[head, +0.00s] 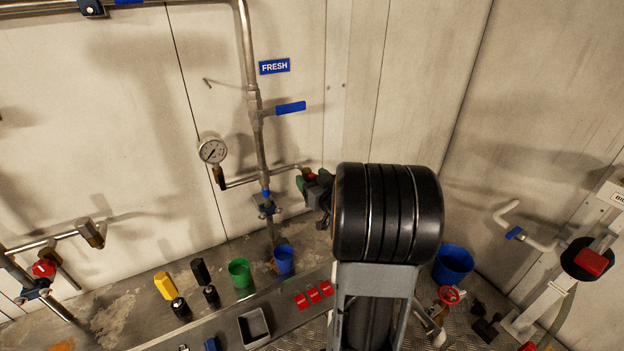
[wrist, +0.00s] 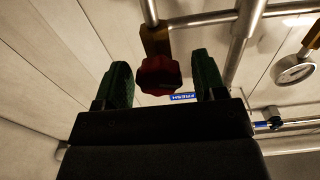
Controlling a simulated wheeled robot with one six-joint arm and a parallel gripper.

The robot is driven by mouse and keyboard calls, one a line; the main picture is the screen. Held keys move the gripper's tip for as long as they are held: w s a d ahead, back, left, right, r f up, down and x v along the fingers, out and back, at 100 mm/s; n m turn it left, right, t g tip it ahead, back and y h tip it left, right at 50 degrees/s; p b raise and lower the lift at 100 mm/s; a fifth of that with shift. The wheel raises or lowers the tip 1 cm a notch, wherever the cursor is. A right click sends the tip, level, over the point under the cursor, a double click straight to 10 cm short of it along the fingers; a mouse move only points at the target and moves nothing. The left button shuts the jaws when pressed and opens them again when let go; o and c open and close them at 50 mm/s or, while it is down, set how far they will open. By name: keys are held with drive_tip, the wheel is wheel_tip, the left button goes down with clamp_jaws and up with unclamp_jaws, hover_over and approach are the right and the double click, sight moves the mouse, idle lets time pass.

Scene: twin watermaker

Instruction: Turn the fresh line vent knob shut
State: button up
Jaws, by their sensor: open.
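The fresh line vent knob (wrist: 158,76) is red and lobed and sits at the end of a brass fitting (wrist: 154,40) in the wrist view. My gripper (wrist: 162,82) is open, with one green finger on each side of the knob. The knob appears closer to the left finger, and I see a gap on the right. I cannot tell whether the knob is deep between the fingers.
The fresh pipe has a blue lever (head: 291,107), a FRESH label (head: 275,66) and a pressure gauge (head: 212,151) close to the knob. A blue bucket (head: 453,264) stands right.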

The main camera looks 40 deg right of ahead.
drive_tip(key=shift+c, duration=0.2)
drive_tip(key=c, duration=0.8)
drive_tip(key=shift+m, duration=1.5)
drive_tip(key=shift+c, duration=0.2)
drive_tip(key=o, duration=0.9)
drive_tip(key=shift+s+a+b, duration=0.3)
drive_tip(key=shift+s+b, duration=1.15)
drive_tip(key=shift+s, duration=0.85)
drive_tip(key=shift+s+a+b, duration=0.3)
drive_tip(key=shift+s+b, duration=1.1)
drive_tip(key=shift+s, duration=0.85)
drive_tip(key=shift+s+a+b, duration=0.3)
drive_tip(key=shift+s+b, duration=1.15)
drive_tip(key=shift+s, duration=0.85)
